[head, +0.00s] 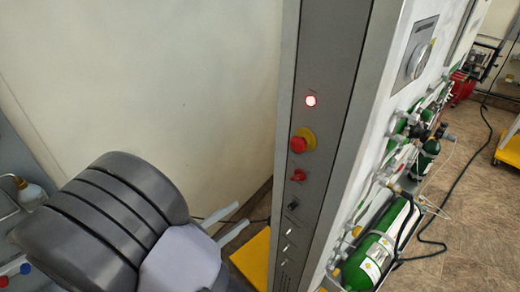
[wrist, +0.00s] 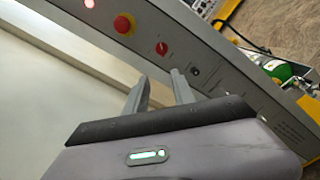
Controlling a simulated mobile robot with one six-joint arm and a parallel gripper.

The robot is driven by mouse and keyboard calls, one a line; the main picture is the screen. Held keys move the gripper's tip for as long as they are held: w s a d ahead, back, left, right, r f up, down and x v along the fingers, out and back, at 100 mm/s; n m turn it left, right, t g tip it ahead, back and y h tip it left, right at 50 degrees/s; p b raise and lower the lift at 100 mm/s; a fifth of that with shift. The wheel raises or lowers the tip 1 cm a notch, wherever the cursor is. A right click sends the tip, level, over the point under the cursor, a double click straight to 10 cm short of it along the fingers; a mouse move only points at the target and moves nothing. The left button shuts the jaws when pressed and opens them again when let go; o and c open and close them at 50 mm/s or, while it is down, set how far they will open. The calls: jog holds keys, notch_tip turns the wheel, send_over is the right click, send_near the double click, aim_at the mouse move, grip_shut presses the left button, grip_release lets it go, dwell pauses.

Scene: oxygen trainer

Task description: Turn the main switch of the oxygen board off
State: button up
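The oxygen board's narrow grey panel (head: 325,100) stands upright in the middle of the head view. A small red rotary switch (head: 299,174), likely the main switch, sits below a red mushroom button (head: 303,140) on a yellow ring. A round lamp (head: 310,101) above them is lit. In the wrist view the red switch (wrist: 162,48) is just beyond the fingertips, with the mushroom button (wrist: 124,24) to its upper left. My gripper (head: 241,214) is open and empty, left of and below the switch, apart from the panel. Its two fingers also show in the wrist view (wrist: 159,75).
Below the red switch are a black switch (head: 293,203) and smaller levers. Green oxygen cylinders (head: 380,245) and hoses line the board's right side. A pale wall (head: 170,70) is behind my arm. A yellow base (head: 253,257) lies low beside the panel.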

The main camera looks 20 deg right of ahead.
send_near(293, 179)
jog(key=b+x, duration=0.1)
jog(key=x, duration=0.6)
jog(key=shift+s+d, duration=0.1)
jog(key=shift+d, duration=0.25)
jog(key=shift+w+d, duration=0.3)
jog(key=shift+d, duration=0.1)
jog(key=shift+c, duration=0.2)
grip_shut()
